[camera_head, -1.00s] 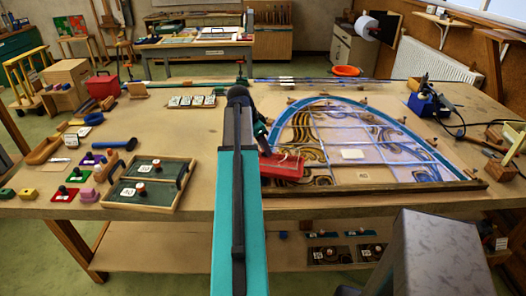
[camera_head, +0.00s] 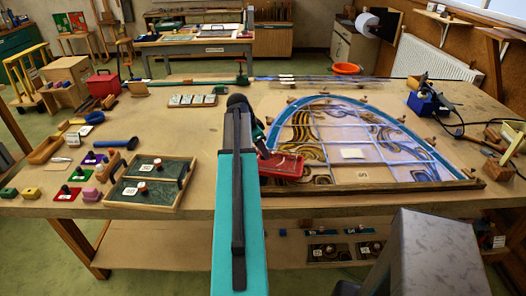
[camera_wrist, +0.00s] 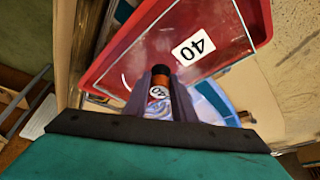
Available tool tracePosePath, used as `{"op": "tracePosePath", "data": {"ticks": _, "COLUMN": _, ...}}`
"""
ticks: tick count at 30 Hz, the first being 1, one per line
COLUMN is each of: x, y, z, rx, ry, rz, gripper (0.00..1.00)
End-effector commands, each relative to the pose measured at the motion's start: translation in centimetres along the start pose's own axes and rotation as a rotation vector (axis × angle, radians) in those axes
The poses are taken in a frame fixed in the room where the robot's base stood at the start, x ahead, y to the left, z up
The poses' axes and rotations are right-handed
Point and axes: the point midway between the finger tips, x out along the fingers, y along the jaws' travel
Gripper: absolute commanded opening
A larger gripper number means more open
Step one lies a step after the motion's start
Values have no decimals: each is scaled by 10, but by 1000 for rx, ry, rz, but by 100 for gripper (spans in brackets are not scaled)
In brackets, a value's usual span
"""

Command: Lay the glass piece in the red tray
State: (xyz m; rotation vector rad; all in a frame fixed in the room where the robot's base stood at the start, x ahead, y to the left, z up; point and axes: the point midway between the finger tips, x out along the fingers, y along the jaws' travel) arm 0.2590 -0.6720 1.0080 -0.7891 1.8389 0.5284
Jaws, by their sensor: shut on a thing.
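The red tray (camera_head: 283,167) is at the left edge of the leaded panel in the head view, partly behind my arm. In the wrist view its red rim (camera_wrist: 107,67) fills the upper middle. A clear glass piece (camera_wrist: 150,55) shows over the tray, its edges seen as thin lines. A white label marked 40 shows there; I cannot tell whether it is on the glass or the tray. My gripper (camera_wrist: 161,80) is shut on a small orange and dark handle at the glass. Whether the glass touches the tray floor is unclear.
The leaded panel (camera_head: 345,140) lies right of the tray, with small blocks around its arched edge. A soldering stand (camera_head: 428,104) is at the right.

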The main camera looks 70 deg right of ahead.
Motion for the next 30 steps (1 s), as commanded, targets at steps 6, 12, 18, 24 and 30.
{"op": "tracePosePath", "data": {"ticks": 6, "x": 6, "y": 0, "z": 2, "rx": 0, "ry": 1, "rz": -1, "gripper": 0}}
{"op": "tracePosePath", "data": {"ticks": 12, "x": 6, "y": 0, "z": 2, "rx": 1, "ry": 2, "rz": -1, "gripper": 0}}
{"op": "tracePosePath", "data": {"ticks": 18, "x": 10, "y": 0, "z": 3, "rx": 1, "ry": 1, "rz": -1, "gripper": 0}}
{"op": "tracePosePath", "data": {"ticks": 24, "x": 13, "y": 0, "z": 5, "rx": 1, "ry": 1, "rz": -1, "gripper": 0}}
{"op": "tracePosePath", "data": {"ticks": 30, "x": 16, "y": 0, "z": 6, "rx": 1, "ry": 1, "rz": -1, "gripper": 0}}
